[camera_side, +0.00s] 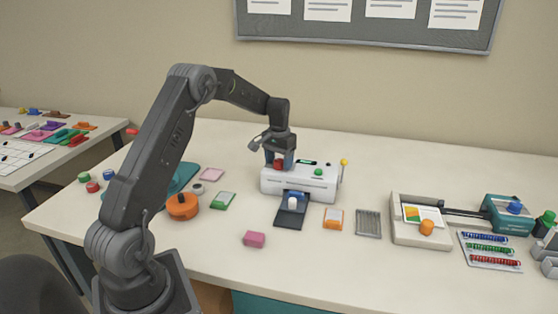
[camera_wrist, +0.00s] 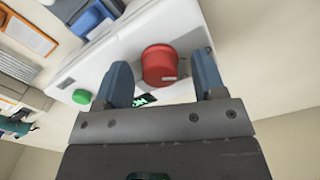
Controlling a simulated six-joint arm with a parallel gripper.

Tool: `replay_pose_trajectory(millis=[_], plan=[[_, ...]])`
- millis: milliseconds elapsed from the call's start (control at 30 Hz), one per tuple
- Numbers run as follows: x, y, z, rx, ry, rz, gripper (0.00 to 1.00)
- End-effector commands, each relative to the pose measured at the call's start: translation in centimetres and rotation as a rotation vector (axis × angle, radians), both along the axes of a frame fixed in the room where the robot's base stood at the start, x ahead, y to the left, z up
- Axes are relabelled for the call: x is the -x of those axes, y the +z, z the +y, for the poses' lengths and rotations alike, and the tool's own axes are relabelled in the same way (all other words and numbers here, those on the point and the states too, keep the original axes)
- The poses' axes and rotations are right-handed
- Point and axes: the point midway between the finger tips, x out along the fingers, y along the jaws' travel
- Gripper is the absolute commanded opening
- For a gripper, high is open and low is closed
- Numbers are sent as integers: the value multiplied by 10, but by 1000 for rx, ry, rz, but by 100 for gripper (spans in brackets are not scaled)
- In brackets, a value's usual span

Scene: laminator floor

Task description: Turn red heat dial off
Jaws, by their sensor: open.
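The white laminator (camera_side: 322,187) stands on the table near the middle of the side view. Its red heat dial (camera_side: 278,164) shows just under my gripper (camera_side: 281,158). In the wrist view the red dial (camera_wrist: 159,65) has a small pale mark near its lower right edge. My gripper (camera_wrist: 163,80) is open, with one blue-grey finger on each side of the dial. A gap shows between the dial and the left finger; the right finger is closer. Whether either finger touches it, I cannot tell. A green button (camera_wrist: 82,97) is on the laminator, left of the fingers.
A lever with a yellow knob (camera_side: 344,162) rises at the laminator's right end. A dark tray with a white knob (camera_side: 291,212) is in front. An orange round object (camera_side: 182,206) lies to the left, and a paper trimmer (camera_side: 420,236) to the right.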

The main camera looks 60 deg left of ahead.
Motion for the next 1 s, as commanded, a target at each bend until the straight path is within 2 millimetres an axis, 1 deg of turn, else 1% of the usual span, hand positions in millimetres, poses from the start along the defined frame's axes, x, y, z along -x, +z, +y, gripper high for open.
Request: replay_pose_trajectory(millis=[133, 267, 367, 600, 700, 833, 1000], plan=[[0, 3, 0, 0, -1, -1, 64], [-1, 18, 0, -2, -1, -2, 64], [-1, 38, 0, -3, -1, -4, 64], [0, 92, 0, -3, 0, -4, 64], [0, 111, 0, -2, 0, -2, 64], [0, 128, 0, -2, 0, -2, 64], [0, 138, 0, 0, 0, -1, 64]])
